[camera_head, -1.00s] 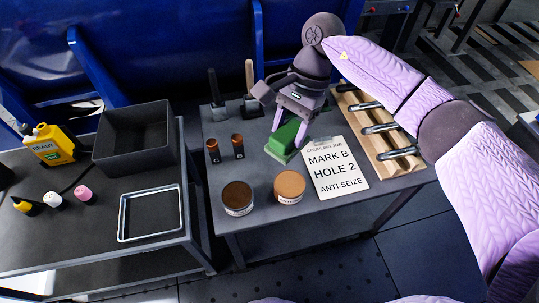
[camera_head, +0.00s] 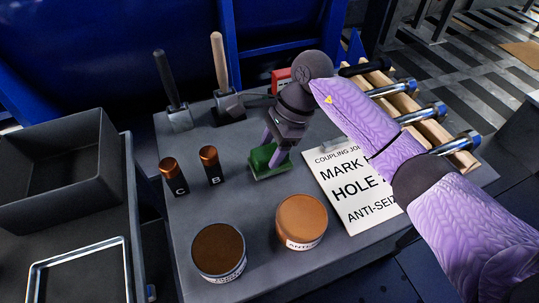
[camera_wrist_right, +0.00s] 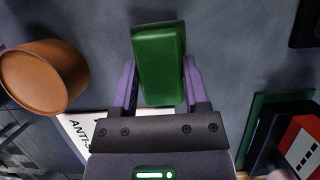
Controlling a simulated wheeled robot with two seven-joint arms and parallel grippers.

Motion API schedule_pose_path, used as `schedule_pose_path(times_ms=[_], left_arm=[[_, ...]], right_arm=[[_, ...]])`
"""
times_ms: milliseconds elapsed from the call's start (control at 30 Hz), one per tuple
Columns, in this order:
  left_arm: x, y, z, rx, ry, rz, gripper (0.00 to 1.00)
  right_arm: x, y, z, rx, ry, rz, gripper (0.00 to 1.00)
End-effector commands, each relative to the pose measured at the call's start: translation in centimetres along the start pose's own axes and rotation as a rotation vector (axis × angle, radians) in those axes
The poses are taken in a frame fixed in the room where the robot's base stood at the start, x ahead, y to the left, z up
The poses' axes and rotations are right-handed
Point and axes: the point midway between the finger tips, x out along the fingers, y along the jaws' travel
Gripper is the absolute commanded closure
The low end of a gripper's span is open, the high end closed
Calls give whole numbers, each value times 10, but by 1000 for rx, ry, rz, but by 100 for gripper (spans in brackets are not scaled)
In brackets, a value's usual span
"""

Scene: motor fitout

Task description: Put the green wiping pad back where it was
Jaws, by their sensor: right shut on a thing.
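The green wiping pad (camera_head: 263,158) is between the fingers of my right gripper (camera_head: 280,148) in the head view. It is just right of the copper-topped bottle B and left of the printed card. A paler green edge shows along its bottom; I cannot tell whether it touches the table. The right wrist view shows the pad (camera_wrist_right: 160,62) gripped between both purple fingers (camera_wrist_right: 158,85), with dark grey table beyond it. My left gripper is not in view.
Copper-topped bottles C (camera_head: 173,177) and B (camera_head: 211,165) stand to the left. Two round tins, brown (camera_head: 219,250) and orange (camera_head: 301,220), stand in front. The printed card (camera_head: 345,190) lies right. Two handled tools (camera_head: 222,75) and a red item (camera_head: 281,77) are behind.

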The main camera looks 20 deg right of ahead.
Motion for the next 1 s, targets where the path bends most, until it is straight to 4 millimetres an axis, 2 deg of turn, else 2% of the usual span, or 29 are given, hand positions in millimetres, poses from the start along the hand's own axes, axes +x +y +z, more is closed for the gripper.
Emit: schedule_pose_path(times_ms=[33,200,367,400,533,833,933,1000], left_arm=[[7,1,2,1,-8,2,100],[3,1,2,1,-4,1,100],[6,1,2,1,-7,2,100],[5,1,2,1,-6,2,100],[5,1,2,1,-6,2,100],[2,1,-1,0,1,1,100],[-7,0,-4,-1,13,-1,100],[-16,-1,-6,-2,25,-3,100]], right_arm=[[11,0,-4,1,-1,5,100],[6,0,-3,-2,0,0,100],[10,0,-4,-1,1,1,100],[9,0,-4,-1,0,1,34],[9,0,-4,-2,0,0,7],[5,0,-2,-2,-1,-1,7],[-15,-1,-1,-3,2,-6,7],[-37,0,0,-3,3,-8,7]])
